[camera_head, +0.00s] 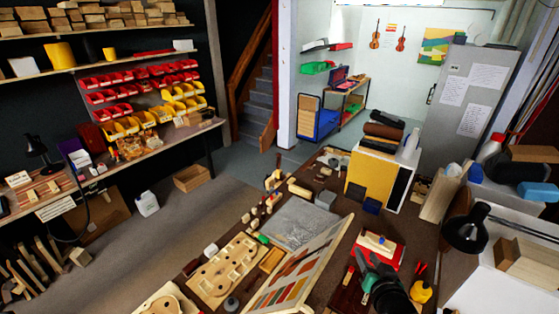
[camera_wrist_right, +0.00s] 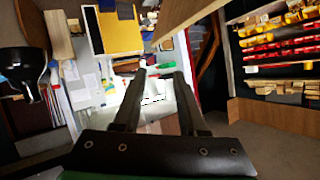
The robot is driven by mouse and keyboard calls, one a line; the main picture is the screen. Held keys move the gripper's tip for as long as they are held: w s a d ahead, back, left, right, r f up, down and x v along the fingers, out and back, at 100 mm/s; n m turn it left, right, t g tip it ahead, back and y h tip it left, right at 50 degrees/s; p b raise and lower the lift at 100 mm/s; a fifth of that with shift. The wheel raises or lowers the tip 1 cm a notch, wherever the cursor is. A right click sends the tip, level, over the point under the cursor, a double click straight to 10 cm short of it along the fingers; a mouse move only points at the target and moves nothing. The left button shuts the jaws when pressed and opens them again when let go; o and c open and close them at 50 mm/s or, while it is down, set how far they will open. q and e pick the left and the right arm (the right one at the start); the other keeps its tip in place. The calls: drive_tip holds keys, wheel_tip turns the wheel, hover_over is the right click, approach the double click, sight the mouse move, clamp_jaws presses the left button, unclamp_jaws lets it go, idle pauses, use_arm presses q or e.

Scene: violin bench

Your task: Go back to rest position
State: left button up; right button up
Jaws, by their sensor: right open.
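My right gripper (camera_head: 364,256) is at the lower right of the head view, above the dark workbench (camera_head: 330,185). It looks black with a green part behind the jaws. It is near a red tray with a wooden block plane (camera_head: 377,242) on it, but I cannot tell its height above them. In the right wrist view, the two dark fingers of my right gripper (camera_wrist_right: 158,80) stand apart with nothing between them. My left gripper does not show in either view.
A tilted colour-chart board (camera_head: 300,270) stands left of my right gripper. A wooden violin mould (camera_head: 226,268) and small tools lie further left. A yellow-fronted box (camera_head: 378,178) stands behind. A black lamp (camera_head: 470,230) and a yellow pot (camera_head: 421,291) are to the right.

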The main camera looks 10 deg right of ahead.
drive_tip(key=a+r+n+t+y+p, duration=0.1)
drive_tip(key=a+r+t, duration=0.3)
drive_tip(key=r, duration=1.1)
drive_tip(key=a+r+n+t+y+p, duration=0.1)
drive_tip(key=a+r+t, duration=0.25)
drive_tip(key=r, duration=1.25)
drive_tip(key=s+a+r+n+t+y, duration=0.1)
drive_tip(key=s+a+r+n+t, duration=0.1)
drive_tip(key=s+r, duration=0.7)
drive_tip(key=s+a+r+n+t+y+p, duration=0.1)
drive_tip(key=s+a+r+n+t, duration=0.1)
drive_tip(key=s+r+t, duration=0.3)
drive_tip(key=s+r+n, duration=0.1)
drive_tip(key=s+r, duration=0.3)
drive_tip(key=r, duration=0.3)
drive_tip(key=shift+y, duration=0.3)
